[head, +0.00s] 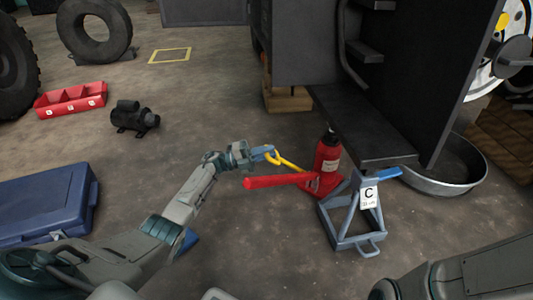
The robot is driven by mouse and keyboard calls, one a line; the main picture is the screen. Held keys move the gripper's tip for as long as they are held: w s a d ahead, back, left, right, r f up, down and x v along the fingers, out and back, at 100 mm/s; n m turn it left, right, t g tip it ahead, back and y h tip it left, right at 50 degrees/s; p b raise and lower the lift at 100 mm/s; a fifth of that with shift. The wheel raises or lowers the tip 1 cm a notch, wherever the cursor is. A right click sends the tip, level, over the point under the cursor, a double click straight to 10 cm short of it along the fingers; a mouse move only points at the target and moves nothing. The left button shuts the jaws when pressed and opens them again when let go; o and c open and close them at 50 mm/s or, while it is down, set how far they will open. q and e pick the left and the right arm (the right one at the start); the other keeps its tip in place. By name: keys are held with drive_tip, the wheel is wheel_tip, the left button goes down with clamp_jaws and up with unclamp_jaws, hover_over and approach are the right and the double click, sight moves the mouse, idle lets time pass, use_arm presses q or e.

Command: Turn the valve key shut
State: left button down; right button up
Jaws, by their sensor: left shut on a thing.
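My left gripper (265,152) is shut on the ring end of a yellow valve key (287,163). The key slants down to the right from the gripper toward the base of a red bottle jack (327,156). Its far end meets the jack low on its left side; exactly how it sits there is too small to tell. A thick red bar (275,181) sticks out to the left from the jack's base, just below the key. My right gripper is out of view.
A grey jack stand (343,222) with a "C" tag stands right of the jack. A dark forklift body (375,125) overhangs behind it, with a metal pan (462,178) at right. A blue case (45,205), motor (133,117) and red tray (70,100) lie left on open floor.

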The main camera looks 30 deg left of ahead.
use_arm(q)
drive_tip(key=c, duration=1.5)
unclamp_jaws()
drive_tip(key=p+v, duration=0.2)
drive_tip(key=v, duration=0.9)
wheel_tip(320, 180, up, 15)
drive_tip(key=p, duration=1.1)
drive_tip(key=shift+p, duration=0.4)
